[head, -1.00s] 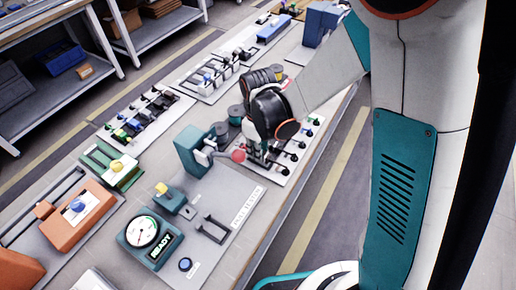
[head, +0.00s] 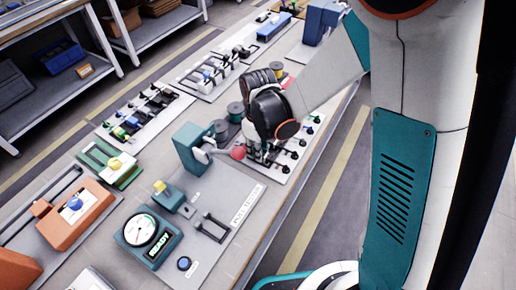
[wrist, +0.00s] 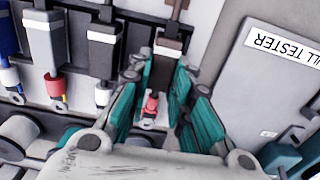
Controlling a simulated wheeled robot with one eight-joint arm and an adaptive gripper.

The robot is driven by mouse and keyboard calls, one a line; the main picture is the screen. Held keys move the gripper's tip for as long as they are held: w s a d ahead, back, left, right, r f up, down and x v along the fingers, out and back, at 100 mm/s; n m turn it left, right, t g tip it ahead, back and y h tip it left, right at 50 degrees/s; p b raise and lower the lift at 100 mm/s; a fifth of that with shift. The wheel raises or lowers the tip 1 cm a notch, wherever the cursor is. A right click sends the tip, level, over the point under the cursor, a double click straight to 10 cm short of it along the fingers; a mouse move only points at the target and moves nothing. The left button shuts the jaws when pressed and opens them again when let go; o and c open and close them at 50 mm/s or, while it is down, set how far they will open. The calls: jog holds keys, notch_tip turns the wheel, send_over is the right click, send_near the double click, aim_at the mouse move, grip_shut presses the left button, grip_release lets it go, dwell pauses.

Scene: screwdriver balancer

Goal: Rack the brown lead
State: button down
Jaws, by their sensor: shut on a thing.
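In the wrist view my gripper (wrist: 160,78) has its two teal fingers closed on the brown lead (wrist: 170,48), a dark brown plug body. A red-tipped piece (wrist: 151,106) shows between the fingers, below the brown body. The brown lead is in line with a row of other leads along a pale rack. In the head view my gripper (head: 256,150) points down at the near end of the white rack (head: 272,176), which carries a row of black-ended pieces. My wrist hides the brown lead there, so I cannot tell how it sits in the rack.
In the wrist view a red-ended lead (wrist: 44,50) and a pale-ended lead (wrist: 103,48) stand left of my fingers. The grey pull tester plate (head: 228,243) lies close by, with its teal post (head: 192,150) and red ball knob (head: 238,153). A gauge (head: 141,230) stands nearer.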

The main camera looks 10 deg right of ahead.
jog(key=c, duration=1.4)
grip_release()
jog(key=shift+o, duration=0.2)
notch_tip(320, 180, up, 12)
jog(key=s+d+r+m+t, duration=0.7)
jog(key=s+d+r+m, duration=0.2)
jog(key=s+d, duration=0.3)
jog(key=shift+s+d+r+m, duration=0.4)
jog(key=shift+d+m, duration=0.2)
jog(key=shift+d, duration=0.35)
